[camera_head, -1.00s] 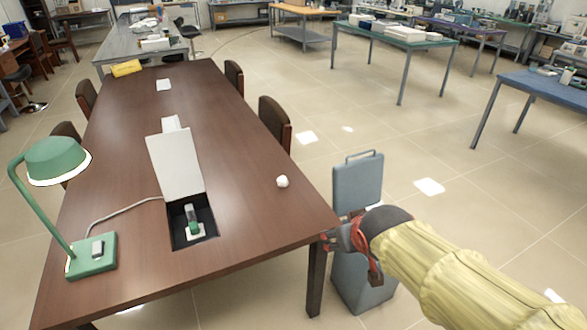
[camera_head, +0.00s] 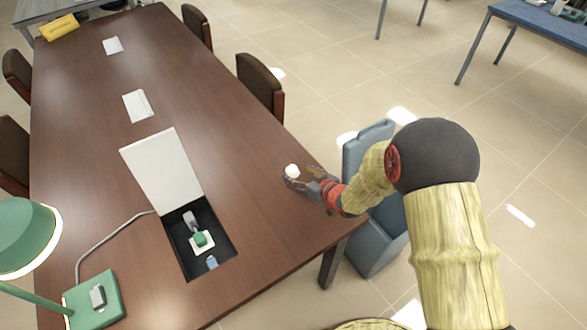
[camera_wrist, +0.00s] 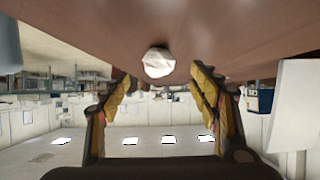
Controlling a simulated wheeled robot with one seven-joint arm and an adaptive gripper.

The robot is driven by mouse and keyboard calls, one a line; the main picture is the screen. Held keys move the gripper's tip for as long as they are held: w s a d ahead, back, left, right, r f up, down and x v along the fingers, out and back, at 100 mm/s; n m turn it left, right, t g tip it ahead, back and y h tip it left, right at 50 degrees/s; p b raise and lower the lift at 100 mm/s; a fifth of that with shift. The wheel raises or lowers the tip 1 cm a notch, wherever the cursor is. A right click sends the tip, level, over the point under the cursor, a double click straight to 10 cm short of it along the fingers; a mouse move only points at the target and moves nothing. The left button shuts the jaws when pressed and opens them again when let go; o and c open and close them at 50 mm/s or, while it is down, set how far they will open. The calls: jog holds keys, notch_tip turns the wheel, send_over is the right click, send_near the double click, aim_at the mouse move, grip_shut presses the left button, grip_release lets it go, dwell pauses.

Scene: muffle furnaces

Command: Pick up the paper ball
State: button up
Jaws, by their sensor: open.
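The white paper ball (camera_head: 292,170) sits on the brown table (camera_head: 235,150) near its right edge. In the wrist view the paper ball (camera_wrist: 158,62) shows between the two yellow-padded fingers, a little beyond their tips. My gripper (camera_head: 300,176) is open at the table's right edge, its fingertips close around the ball. In the wrist view my gripper (camera_wrist: 160,78) shows a wide gap between its fingers. I cannot tell whether either finger touches the ball.
A white-lidded box (camera_head: 162,172) is set in the table to the left. A green lamp (camera_head: 25,240) stands at the front left. Chairs line the table, one (camera_head: 258,85) at the right edge. A blue-grey bin (camera_head: 362,235) stands on the floor beside the table, under my arm.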

aim_at(295, 172)
jog(key=b+x, duration=0.2)
jog(key=x, duration=0.4)
jog(key=shift+c, duration=1.2)
jog(key=c, duration=0.7)
jog(key=shift+o, duration=0.2)
